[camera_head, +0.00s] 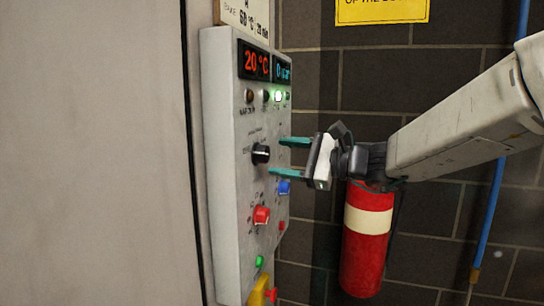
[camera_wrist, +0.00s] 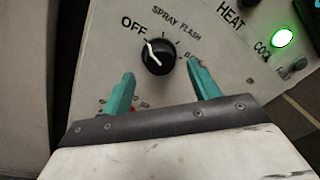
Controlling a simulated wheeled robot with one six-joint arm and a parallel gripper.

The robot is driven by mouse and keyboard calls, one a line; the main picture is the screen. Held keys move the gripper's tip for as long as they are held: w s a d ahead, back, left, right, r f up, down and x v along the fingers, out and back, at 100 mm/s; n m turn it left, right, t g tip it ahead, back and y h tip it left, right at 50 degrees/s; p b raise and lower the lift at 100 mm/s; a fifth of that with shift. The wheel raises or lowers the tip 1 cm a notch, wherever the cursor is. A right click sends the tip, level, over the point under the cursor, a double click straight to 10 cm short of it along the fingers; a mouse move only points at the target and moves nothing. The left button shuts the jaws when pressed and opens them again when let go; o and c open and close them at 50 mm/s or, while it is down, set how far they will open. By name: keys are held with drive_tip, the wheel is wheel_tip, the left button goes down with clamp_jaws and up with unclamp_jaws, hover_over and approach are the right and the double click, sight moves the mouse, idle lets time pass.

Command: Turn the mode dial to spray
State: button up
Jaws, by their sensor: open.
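The mode dial (camera_wrist: 156,57) is a black round knob with a white pointer line. In the wrist view the pointer leans up and left, toward the printed OFF. SPRAY is printed above the dial, FLASH to its upper right, and a partly hidden label lies further right. In the head view the dial (camera_head: 261,154) sits mid-height on the grey control panel (camera_head: 222,170). My gripper (camera_head: 287,156) is open and empty, with its green fingers pointing at the panel. In the wrist view the fingertips (camera_wrist: 160,71) lie to either side of the dial's lower part, apart from it.
A red knob (camera_head: 261,215), blue knob (camera_head: 284,187), green button (camera_head: 260,262) and yellow-and-red switch (camera_head: 259,290) sit lower on the panel. A lit green lamp (camera_head: 278,96) and displays (camera_head: 256,64) are above. A red extinguisher (camera_head: 366,250) stands behind my arm.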

sight(267, 155)
drive_tip(key=shift+x, duration=1.85)
drive_tip(key=c, duration=1)
drive_tip(key=shift+m, duration=0.3)
drive_tip(key=m, duration=0.3)
drive_tip(key=shift+m, duration=0.3)
drive_tip(key=shift+r+m+g, duration=0.1)
drive_tip(key=shift+m+g, duration=0.3)
drive_tip(key=shift+m, duration=1.7)
